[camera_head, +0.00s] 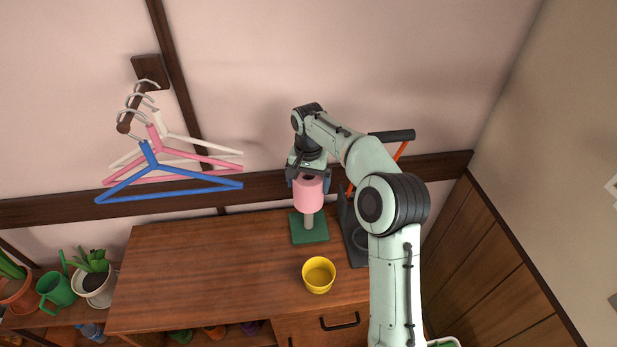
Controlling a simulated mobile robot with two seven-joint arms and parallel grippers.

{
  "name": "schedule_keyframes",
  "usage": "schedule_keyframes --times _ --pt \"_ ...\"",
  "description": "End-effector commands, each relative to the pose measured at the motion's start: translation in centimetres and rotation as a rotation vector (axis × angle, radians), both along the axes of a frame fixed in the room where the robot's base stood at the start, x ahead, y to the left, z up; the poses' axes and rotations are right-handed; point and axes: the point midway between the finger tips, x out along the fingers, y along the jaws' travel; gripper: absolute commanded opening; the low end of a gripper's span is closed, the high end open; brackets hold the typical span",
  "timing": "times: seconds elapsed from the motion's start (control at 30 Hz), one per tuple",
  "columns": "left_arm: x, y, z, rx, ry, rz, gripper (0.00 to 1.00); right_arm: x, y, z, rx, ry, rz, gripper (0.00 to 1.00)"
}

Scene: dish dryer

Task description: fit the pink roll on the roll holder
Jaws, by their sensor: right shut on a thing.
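The pink roll (308,196) is held upright in my right gripper (308,178), which is shut on its upper part from above. The roll holder has a square green base (298,233) on the wooden cabinet top and a pale upright post (309,220). The post shows just below the roll's lower end. The roll is over or around the upper part of the post; I cannot tell how far down it is, as the roll hides the post's top. My left gripper is not in view.
A yellow bowl (318,285) stands in front of the holder. A dark stand (352,238) is close on the right, partly behind my right arm. Blue, pink and white hangers (165,184) hang on the wall at left. The cabinet top's left half (190,265) is clear.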

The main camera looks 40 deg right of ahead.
Motion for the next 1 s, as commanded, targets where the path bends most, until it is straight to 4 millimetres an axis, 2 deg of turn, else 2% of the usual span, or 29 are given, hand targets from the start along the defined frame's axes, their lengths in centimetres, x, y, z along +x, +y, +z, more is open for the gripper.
schedule_keyframes --times 0.17,1.0 --pt "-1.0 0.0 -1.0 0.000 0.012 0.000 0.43 -0.1 0.0 -1.5 -0.001 -0.001 -0.001 0.60" --pt "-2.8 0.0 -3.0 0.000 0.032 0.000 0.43 -0.1 0.0 -7.3 -0.001 0.001 0.000 0.60"
